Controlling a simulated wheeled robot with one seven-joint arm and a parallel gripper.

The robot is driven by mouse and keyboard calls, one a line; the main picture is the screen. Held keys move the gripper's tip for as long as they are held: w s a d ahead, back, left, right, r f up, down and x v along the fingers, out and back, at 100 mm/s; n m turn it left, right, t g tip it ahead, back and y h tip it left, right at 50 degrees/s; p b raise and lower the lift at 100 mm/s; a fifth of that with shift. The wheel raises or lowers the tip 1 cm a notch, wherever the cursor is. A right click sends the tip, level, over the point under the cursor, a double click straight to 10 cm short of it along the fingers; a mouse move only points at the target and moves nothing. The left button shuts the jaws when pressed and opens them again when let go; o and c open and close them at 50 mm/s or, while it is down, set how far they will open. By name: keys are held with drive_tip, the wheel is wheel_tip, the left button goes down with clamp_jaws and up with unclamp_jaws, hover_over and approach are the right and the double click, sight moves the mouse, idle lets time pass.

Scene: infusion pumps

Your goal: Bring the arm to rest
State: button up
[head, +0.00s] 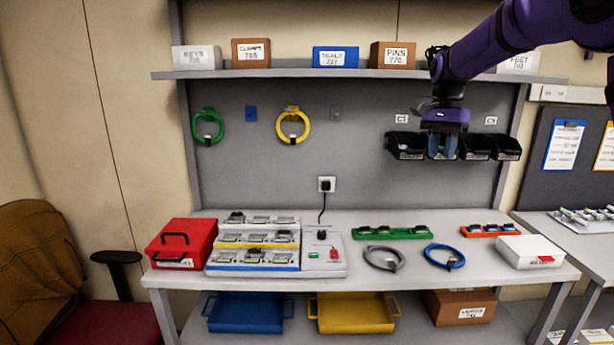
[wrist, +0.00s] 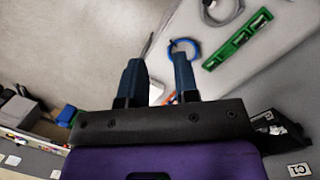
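My purple arm reaches in from the upper right of the head view. My gripper (head: 441,148) hangs with its blue fingers downward in front of the black wall bins, high above the bench (head: 345,279). In the wrist view my gripper (wrist: 158,72) shows two blue fingers standing apart with nothing held between them. Beyond the fingers lie a blue cable ring (wrist: 194,42) and a green rack (wrist: 237,38) on the bench, well away from the fingertips.
Black bins (head: 505,148) hang right beside my gripper. A shelf with labelled boxes (head: 393,55) is above. The bench carries a red case (head: 180,245), a pump station (head: 252,245), an orange rack (head: 487,231) and a white box (head: 530,252). The space above the bench's middle is clear.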

drive_tip(key=s+r+n+t, duration=0.2)
drive_tip(key=s+n+t, duration=0.1)
drive_tip(key=s, duration=1.1)
drive_tip(key=s+r+n+t, duration=0.2)
drive_tip(key=s+n, duration=0.2)
drive_tip(key=s, duration=1)
drive_tip(key=s+f+n+t, duration=0.2)
drive_tip(key=s+f, duration=0.3)
drive_tip(key=s, duration=0.5)
drive_tip(key=shift+a+n+h, duration=0.3)
drive_tip(key=shift+a+n, duration=0.1)
